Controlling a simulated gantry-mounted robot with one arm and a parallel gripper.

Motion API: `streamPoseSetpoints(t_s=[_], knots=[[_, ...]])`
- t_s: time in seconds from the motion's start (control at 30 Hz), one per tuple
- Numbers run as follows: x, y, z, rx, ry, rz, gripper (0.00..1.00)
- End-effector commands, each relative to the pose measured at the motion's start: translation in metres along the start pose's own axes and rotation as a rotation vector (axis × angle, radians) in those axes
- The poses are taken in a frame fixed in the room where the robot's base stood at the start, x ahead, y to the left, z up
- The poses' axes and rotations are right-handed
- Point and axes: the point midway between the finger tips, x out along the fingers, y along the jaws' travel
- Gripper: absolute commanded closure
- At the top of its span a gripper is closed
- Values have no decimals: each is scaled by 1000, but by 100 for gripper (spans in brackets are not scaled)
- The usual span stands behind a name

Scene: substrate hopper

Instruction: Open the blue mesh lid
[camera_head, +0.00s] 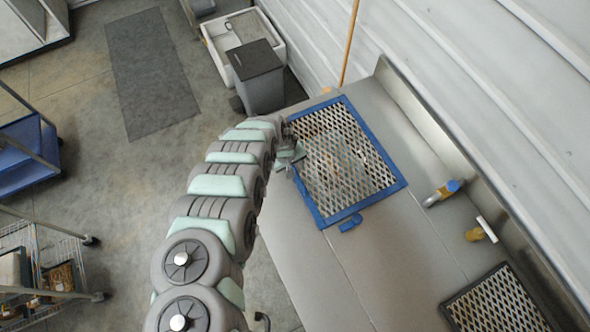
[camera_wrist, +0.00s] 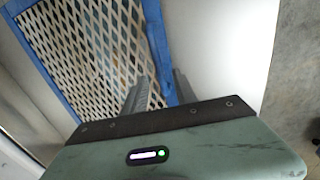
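The blue mesh lid (camera_head: 343,150) is a blue frame around a pale diamond mesh. It lies flat on the grey counter in the head view, with no raised edge visible. A small blue tab (camera_head: 350,222) sticks out from its near edge. My gripper (camera_head: 292,153) is at the lid's left edge in the head view. In the wrist view the lid (camera_wrist: 82,50) fills the upper left. My gripper's two fingers (camera_wrist: 160,76) are apart there, with a strip of blue frame showing between them. I cannot tell whether they touch it.
The counter (camera_head: 385,255) is mostly clear near the lid. A blue-and-yellow item (camera_head: 446,190) and a yellow item (camera_head: 475,234) sit to its right. A second, dark-framed mesh (camera_head: 497,302) lies at lower right. A grey bin (camera_head: 262,88) and wooden pole (camera_head: 349,45) stand beyond.

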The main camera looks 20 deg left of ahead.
Motion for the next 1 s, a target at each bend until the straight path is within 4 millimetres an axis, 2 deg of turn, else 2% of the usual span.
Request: streamPoseSetpoints(t_s=[0.1, 0.3, 0.73, 1.0], knots=[[12, 3, 0, 1, -1, 5, 66], [23, 1, 0, -1, 0, 3, 66], [27, 0, -1, -1, 1, 0, 66], [27, 0, -1, -1, 1, 0, 88]])
